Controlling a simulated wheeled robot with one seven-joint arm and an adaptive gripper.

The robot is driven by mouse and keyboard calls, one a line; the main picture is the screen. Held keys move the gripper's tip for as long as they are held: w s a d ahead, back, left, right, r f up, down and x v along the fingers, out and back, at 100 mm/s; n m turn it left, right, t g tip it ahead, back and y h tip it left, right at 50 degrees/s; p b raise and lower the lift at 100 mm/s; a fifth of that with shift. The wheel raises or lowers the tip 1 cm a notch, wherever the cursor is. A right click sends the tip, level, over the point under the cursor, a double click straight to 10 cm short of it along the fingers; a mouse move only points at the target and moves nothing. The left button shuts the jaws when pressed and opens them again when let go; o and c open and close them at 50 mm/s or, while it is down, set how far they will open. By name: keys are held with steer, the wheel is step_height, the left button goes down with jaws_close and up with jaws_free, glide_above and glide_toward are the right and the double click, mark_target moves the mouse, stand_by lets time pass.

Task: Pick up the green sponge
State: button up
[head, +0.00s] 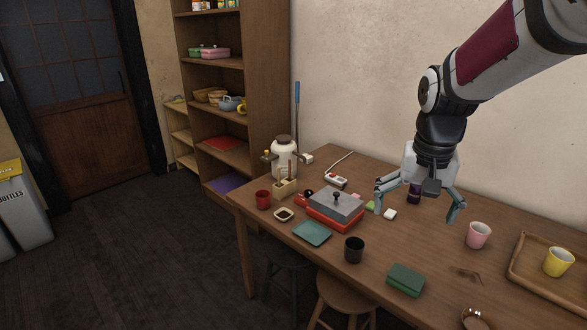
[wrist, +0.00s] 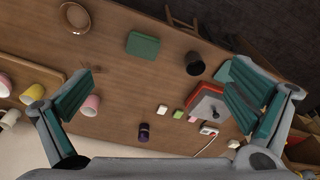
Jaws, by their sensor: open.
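Two things could be the green sponge, and I cannot tell which. A small light green block (head: 370,206) lies beside a small white block (head: 390,214), just right of the red-and-grey press; it also shows in the wrist view (wrist: 178,114). A larger dark green block (head: 406,281) lies flat near the table's front edge, and shows at the top of the wrist view (wrist: 143,45). My gripper (head: 416,206) is open and empty above the table, fingers pointing down. Its fingers frame the wrist view (wrist: 162,88). The light green block appears between them, apart from both.
The red-and-grey press (head: 336,207) stands left of the small blocks. A dark purple jar (head: 414,192) stands behind them. A black cup (head: 354,250), pink mug (head: 478,235) and wooden tray (head: 526,284) with a yellow cup (head: 558,262) stand around.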

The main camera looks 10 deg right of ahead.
steer(key=w+d+f+m+b, duration=0.1)
steer(key=w+d+f, duration=0.25)
steer(key=f, duration=0.25)
steer(key=w+d+f+m+g+b, duration=0.1)
steer(key=w+d+f+m, duration=0.1)
steer(key=d+f, duration=0.25)
steer(key=w+d+f+m+b, duration=0.1)
steer(key=w+d+f, duration=0.2)
steer(key=f, duration=0.3)
glide_above(407, 275)
steer(key=shift+y, duration=0.4)
steer(key=f, duration=0.8)
steer(key=shift+d+f, duration=0.15)
steer(key=shift+d, duration=0.2)
steer(key=shift+a+f+b, duration=0.15)
steer(key=shift+f, duration=1.2)
steer(key=shift+a+f+b, duration=0.15)
steer(key=shift+f, duration=1.2)
steer(key=c, duration=0.8)
steer(key=shift+r, duration=0.15)
